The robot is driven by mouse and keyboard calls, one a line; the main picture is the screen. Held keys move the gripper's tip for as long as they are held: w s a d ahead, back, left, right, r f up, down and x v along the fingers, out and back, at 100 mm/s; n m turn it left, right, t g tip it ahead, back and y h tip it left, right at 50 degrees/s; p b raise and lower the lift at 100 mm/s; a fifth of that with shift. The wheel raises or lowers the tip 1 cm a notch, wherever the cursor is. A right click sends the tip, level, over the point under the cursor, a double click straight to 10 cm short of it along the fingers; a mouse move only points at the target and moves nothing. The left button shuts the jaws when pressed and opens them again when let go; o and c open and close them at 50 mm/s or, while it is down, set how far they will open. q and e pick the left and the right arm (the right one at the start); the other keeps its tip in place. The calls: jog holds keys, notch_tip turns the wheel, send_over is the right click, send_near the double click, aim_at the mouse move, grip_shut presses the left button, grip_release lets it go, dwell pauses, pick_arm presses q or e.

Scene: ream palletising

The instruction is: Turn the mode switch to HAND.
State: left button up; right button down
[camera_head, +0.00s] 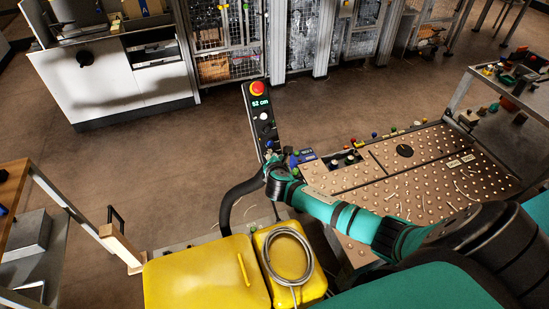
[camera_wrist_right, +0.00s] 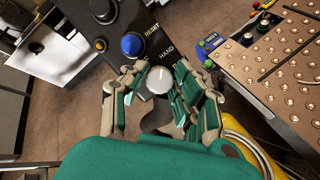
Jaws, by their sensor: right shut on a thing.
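In the right wrist view the mode switch (camera_wrist_right: 159,80) is a round silver knob low on the panel (camera_wrist_right: 80,38). The HAND label (camera_wrist_right: 167,54) is just above it; another label beside it is partly hidden. My right gripper (camera_wrist_right: 158,88) is shut on the knob, fingers on both sides. In the head view my right gripper (camera_head: 271,162) is at the panel's lower end, hiding the switch. A faint light mark on the knob points roughly upward. My left gripper is not in view.
A blue button (camera_wrist_right: 132,45) labelled RESET sits just above the switch. A studded table (camera_head: 430,165) stands right of the panel, with a blue device (camera_head: 301,157) at its near corner. Yellow cases (camera_head: 195,275) and a coiled cable (camera_head: 288,253) are in front.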

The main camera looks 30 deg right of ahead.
jog(key=c, duration=1)
grip_release()
jog(key=shift+s+r, duration=0.1)
jog(key=v, duration=1.1)
jog(key=shift+s+a+r, duration=0.2)
jog(key=shift+s, duration=0.15)
